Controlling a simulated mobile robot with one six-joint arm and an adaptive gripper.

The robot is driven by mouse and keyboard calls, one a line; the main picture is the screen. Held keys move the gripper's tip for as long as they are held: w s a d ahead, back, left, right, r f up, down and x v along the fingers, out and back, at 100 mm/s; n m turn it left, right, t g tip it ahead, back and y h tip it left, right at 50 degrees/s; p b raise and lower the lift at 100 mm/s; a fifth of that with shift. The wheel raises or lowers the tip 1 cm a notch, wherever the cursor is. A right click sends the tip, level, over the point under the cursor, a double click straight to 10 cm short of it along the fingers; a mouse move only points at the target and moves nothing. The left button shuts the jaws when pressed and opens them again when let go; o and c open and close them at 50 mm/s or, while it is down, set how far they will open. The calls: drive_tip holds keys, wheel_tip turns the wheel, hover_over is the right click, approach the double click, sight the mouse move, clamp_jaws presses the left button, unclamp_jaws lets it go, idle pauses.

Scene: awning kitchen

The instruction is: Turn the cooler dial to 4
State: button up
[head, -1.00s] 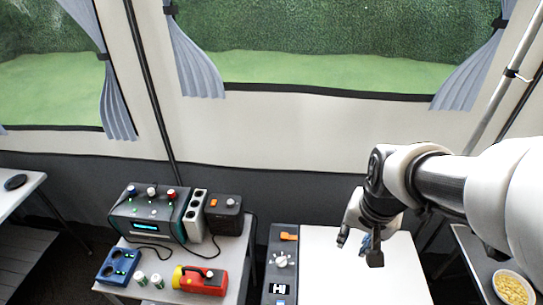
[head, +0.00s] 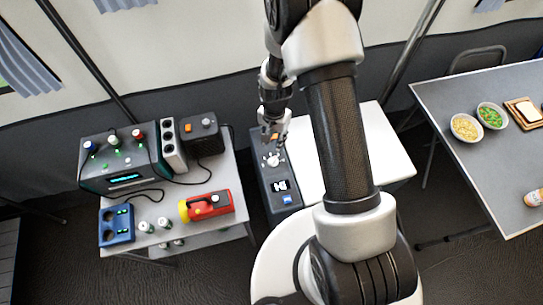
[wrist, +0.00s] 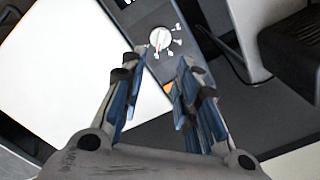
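The cooler has a white lid (head: 385,150) and a dark control strip along its left side (head: 262,187). Its round white dial (head: 272,160) sits on this strip. In the wrist view the dial (wrist: 159,38) has a red mark on its face and small pale marks around it, too small to read. My gripper (head: 273,135) is over the far part of the strip, just beyond the dial in the head view. In the wrist view my gripper (wrist: 156,72) is open and empty, with the dial ahead of the gap between its fingers, apart from them.
A display (head: 280,186) and blue label lie on the near strip. Left is a table with a dark console (head: 122,160), a red and yellow torch (head: 208,205) and a blue box (head: 117,226). Right is a grey table (head: 480,165) with food bowls. My arm hides part of the lid.

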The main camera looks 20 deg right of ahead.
sight(273, 160)
wheel_tip(273, 160, down, 14)
drive_tip(key=b, duration=0.3)
drive_tip(key=shift+r, duration=0.1)
clamp_jaws()
idle(0.3)
